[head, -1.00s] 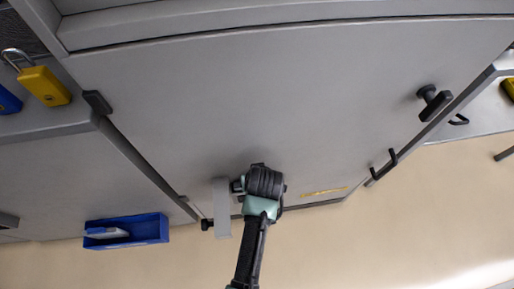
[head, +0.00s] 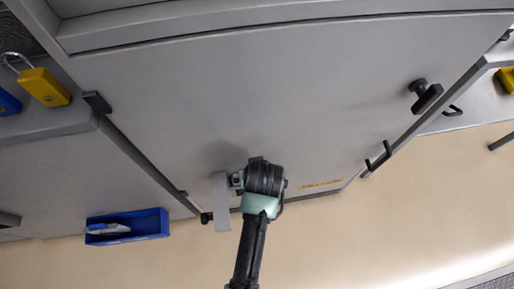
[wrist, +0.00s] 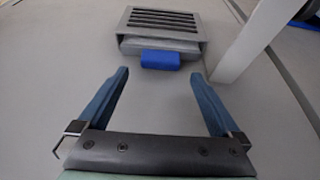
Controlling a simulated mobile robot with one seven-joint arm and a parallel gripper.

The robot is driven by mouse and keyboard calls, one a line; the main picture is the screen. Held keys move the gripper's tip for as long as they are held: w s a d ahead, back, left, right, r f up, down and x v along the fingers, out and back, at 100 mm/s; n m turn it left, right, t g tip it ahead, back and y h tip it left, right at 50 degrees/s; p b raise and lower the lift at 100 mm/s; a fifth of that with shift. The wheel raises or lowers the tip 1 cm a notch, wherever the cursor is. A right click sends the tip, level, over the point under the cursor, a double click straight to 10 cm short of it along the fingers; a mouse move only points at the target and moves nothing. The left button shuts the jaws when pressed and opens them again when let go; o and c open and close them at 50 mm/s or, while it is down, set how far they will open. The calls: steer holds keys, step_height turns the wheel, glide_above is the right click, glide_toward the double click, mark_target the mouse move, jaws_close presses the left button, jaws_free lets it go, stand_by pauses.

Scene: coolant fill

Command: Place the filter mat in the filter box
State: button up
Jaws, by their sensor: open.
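The filter box (wrist: 163,21) is a grey housing with dark slats on top, at the top centre of the wrist view. The filter mat (wrist: 160,47) shows as a grey slab in the box's open front, with a blue tab (wrist: 160,60) sticking out toward me. How deep it sits is hidden. My gripper (wrist: 160,85) is open and empty, its two blue fingers apart, with the tab ahead of and between them, not touching. In the head view my gripper (head: 238,181) is over the grey cabinet front; its fingers, the box and the mat cannot be made out there.
A pale upright strip (head: 221,203) stands just left of my gripper; a light bar (wrist: 252,38) is right of the box in the wrist view. A blue bin (head: 150,224) is at lower left, a yellow padlock (head: 45,87) at far left. A black handle (head: 427,98) juts out at right.

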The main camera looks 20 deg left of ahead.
steer(key=p+v, duration=0.2)
steer(key=v, duration=0.6)
stand_by(0.4)
